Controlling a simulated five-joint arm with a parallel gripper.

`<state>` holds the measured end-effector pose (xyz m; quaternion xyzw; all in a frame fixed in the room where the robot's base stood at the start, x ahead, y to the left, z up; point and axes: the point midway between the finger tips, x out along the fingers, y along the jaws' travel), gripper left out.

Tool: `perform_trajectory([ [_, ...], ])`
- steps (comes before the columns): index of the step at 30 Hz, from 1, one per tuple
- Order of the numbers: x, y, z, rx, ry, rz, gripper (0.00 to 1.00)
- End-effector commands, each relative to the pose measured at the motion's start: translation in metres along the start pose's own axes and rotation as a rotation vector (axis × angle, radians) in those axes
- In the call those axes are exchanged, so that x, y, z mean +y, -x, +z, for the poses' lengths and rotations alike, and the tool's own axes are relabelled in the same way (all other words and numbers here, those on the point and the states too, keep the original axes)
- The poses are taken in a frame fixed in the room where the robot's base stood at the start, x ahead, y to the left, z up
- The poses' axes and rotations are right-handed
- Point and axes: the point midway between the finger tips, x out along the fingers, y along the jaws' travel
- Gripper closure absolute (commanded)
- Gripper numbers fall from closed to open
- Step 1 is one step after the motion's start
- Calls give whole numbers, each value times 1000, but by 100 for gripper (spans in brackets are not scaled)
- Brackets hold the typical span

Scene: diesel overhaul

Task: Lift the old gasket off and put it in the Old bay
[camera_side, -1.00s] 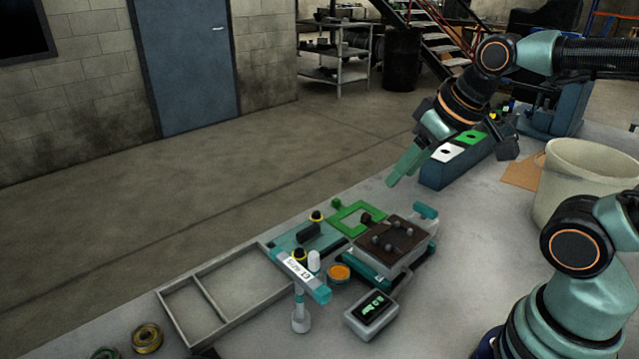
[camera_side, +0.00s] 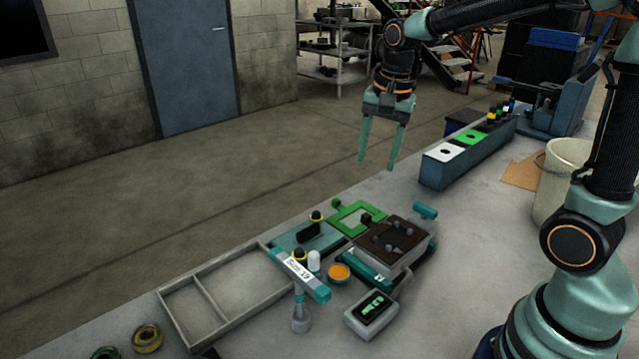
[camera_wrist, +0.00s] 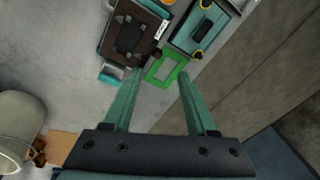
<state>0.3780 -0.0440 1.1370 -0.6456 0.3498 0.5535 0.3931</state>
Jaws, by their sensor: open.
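A dark brown, gasket-like plate (camera_side: 392,236) lies on the grey block (camera_side: 412,258), with several dark studs standing up through or on it. It also shows in the wrist view (camera_wrist: 113,38), with a dark opening in its middle. A green square frame (camera_side: 345,213) lies flat behind the block and shows in the wrist view (camera_wrist: 153,73). My gripper (camera_side: 377,165) is open and empty, fingers pointing down, high above and behind the block. In the wrist view its fingertips (camera_wrist: 160,74) appear on either side of the green frame. I cannot read any "Old" label.
A grey two-compartment tray (camera_side: 238,319) lies empty at the left. A labelled teal bar (camera_side: 302,277) on a stand, a display box (camera_side: 371,313) and an orange-topped tin (camera_side: 339,273) stand near the block. A long blue box (camera_side: 432,174) stands at the back right, beside a bucket (camera_side: 562,165).

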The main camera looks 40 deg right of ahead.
Motion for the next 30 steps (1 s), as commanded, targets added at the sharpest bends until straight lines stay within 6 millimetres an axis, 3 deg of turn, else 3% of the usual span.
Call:
perform_trajectory([
  [3, -8, -21, -17, -31, -208, 65, 43],
  [9, -14, -42, -31, -48, -421, 127, 43],
  [14, -13, -54, -33, -51, -464, 141, 43],
  [24, -7, -106, -28, -51, -462, 141, 43],
  [30, -5, -118, -28, -50, -461, 139, 43],
])
